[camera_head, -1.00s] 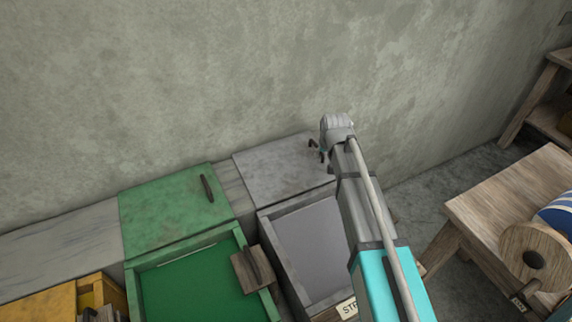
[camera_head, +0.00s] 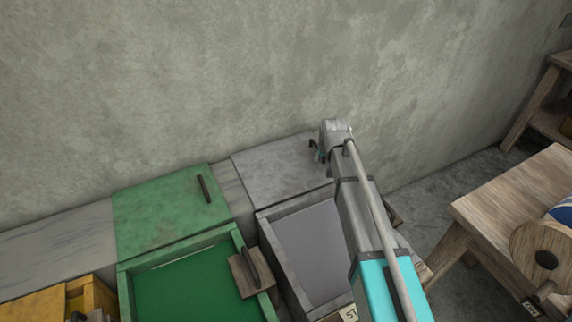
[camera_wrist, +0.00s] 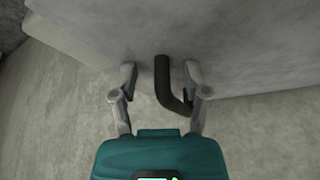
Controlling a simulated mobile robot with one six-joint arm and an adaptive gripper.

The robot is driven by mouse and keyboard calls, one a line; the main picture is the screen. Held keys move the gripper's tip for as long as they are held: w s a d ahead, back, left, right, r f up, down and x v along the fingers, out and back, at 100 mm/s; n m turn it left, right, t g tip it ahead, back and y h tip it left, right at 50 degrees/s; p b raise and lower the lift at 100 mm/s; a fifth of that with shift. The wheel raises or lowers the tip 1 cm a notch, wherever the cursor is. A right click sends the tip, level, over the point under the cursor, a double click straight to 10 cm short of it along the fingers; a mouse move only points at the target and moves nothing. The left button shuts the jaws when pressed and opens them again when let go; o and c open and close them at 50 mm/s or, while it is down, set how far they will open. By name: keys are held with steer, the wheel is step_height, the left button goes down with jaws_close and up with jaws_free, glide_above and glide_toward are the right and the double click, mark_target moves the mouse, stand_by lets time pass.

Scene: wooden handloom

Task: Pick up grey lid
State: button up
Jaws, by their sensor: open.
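The grey lid (camera_head: 270,168) stands open behind the grey-lined bin, near the wall. In the wrist view its pale grey face (camera_wrist: 230,40) fills the upper part, and its dark bent handle (camera_wrist: 162,75) sits between the fingers. My gripper (camera_wrist: 160,76) is open, with one finger on each side of the handle and a visible gap to each. It holds nothing. In the head view my gripper (camera_head: 316,152) is at the lid's right part, and my wrist hides that end of the lid and most of the handle.
A green lid (camera_head: 160,215) and green bin (camera_head: 190,285) stand to the left. The grey bin (camera_head: 310,250) is below my arm. A wooden bench (camera_head: 500,205) stands at right; the wall rises behind.

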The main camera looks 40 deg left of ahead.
jaws_close()
stand_by(0.3)
steer(key=shift+r, duration=0.2)
stand_by(0.4)
step_height(320, 180, up, 2)
steer(key=p, duration=0.2)
steer(key=shift+r+p, duration=0.1)
steer(key=shift+p, duration=0.2)
steer(key=s+d+r+p, duration=0.6)
steer(key=s+r+p, duration=0.4)
steer(key=s, duration=0.2)
steer(key=shift+s+r, duration=0.2)
steer(key=shift+s, duration=0.1)
